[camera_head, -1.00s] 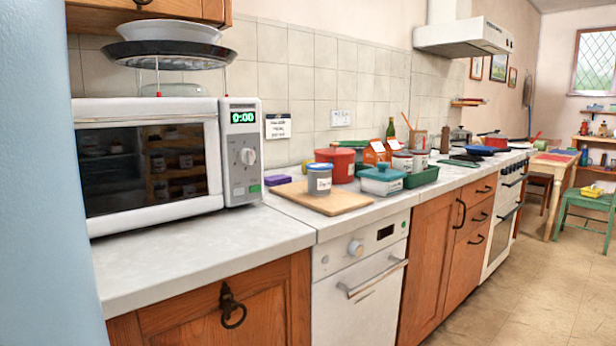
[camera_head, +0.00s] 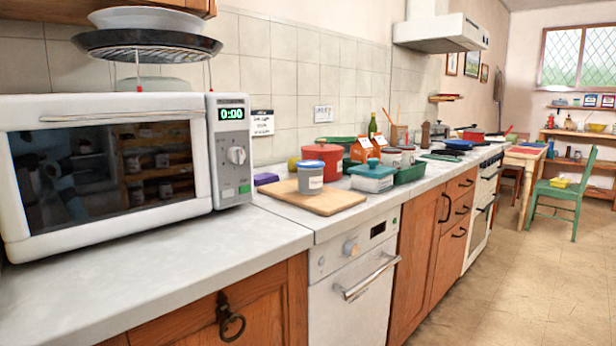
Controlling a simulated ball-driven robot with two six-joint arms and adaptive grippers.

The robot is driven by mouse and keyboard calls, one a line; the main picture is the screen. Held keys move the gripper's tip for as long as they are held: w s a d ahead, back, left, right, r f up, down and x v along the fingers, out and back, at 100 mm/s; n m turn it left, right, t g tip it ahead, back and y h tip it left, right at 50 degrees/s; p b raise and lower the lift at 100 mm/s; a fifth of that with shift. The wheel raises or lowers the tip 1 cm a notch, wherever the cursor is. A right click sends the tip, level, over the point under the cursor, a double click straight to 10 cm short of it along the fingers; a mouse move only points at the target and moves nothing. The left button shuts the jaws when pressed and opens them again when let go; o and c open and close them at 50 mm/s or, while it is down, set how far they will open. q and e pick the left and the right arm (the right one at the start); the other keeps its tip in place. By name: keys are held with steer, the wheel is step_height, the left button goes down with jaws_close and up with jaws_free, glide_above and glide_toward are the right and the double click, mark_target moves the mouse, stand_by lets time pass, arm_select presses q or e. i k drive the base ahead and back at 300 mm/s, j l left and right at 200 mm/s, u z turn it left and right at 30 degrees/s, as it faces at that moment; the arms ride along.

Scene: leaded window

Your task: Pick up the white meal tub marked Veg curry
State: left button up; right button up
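No writing on any tub is legible, so I cannot tell which is marked Veg curry. A grey tub with a lid and white label (camera_head: 310,178) stands on the wooden board (camera_head: 336,203) on the counter. A white tub with a teal lid (camera_head: 372,180) stands just right of the board. Small white labelled tubs (camera_head: 391,158) stand behind it, partly hidden. A red lidded pot (camera_head: 323,156) is behind the grey tub. Neither of my grippers is in view.
A microwave (camera_head: 105,165) showing 0:00 fills the left of the counter. A dark green tray (camera_head: 411,173) is right of the teal-lidded tub. The counter front (camera_head: 170,265) is bare. Open floor (camera_head: 520,270) lies right of the cabinets, with a green chair (camera_head: 557,205) beyond.

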mark_target(310, 173)
steer(key=u, duration=0.2)
steer(key=i+l+u, duration=0.2)
steer(key=u, duration=0.25)
steer(key=i+l+u, duration=0.45)
steer(key=k+j, duration=0.05)
steer(key=j, duration=0.05)
